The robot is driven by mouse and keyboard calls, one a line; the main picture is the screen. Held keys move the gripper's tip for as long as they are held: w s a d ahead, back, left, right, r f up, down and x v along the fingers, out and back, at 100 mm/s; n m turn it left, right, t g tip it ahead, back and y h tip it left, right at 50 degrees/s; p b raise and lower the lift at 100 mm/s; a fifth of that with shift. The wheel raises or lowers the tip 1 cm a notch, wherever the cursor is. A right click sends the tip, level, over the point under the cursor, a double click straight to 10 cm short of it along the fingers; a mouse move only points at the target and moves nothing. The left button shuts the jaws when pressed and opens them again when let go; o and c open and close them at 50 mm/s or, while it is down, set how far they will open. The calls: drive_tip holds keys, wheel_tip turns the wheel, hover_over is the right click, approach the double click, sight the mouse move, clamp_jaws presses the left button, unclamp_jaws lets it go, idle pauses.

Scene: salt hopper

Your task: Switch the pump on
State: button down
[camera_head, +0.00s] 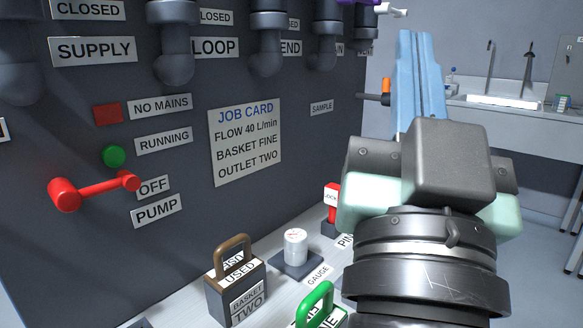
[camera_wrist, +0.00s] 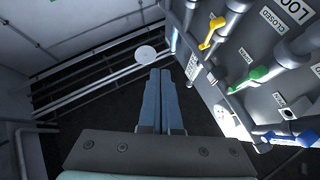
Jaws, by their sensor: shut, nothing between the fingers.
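The pump switch is a red lever (camera_head: 95,188) on the dark panel at the left in the head view. Its red knob points left, with its pivot at the right beside an "OFF" label (camera_head: 153,187) and above a "PUMP" label (camera_head: 157,210). A green "RUNNING" indicator (camera_head: 113,156) and a red "NO MAINS" indicator (camera_head: 107,113) sit above it. My gripper (camera_head: 408,45) is at the right in the head view, well apart from the lever, with its blue fingers shut and empty. The shut fingers also show in the wrist view (camera_wrist: 161,85); the red lever is not visible there.
Pipes and valves run along the panel top; yellow (camera_wrist: 212,32) and green (camera_wrist: 248,78) handles show in the wrist view. A job card (camera_head: 246,142) is on the panel. A brown-handled "USED" block (camera_head: 238,285), a white cylinder (camera_head: 295,246) and a green-handled item (camera_head: 316,303) stand on the ledge below.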

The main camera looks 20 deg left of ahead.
drive_tip(key=w+a+f+m+g+y+p, duration=0.8)
drive_tip(key=w+f+g+p, duration=0.3)
drive_tip(key=p, duration=0.8)
drive_tip(key=s+a+f+m+g+y+p, duration=0.2)
drive_tip(key=s+a+m+g+p, duration=0.2)
drive_tip(key=s+m+p, duration=0.3)
drive_tip(key=s+a+f+m+g+y+p, duration=0.3)
drive_tip(key=s+m+p, duration=0.4)
drive_tip(key=s+p, duration=0.3)
drive_tip(key=shift+s+a+f+g+p, duration=0.15)
drive_tip(key=shift+s+a+g+p, duration=0.15)
drive_tip(key=shift+a+g+p, duration=1.1)
drive_tip(key=shift+d+t+p, duration=0.3)
drive_tip(key=shift+t+p, duration=0.15)
drive_tip(key=shift+t, duration=0.15)
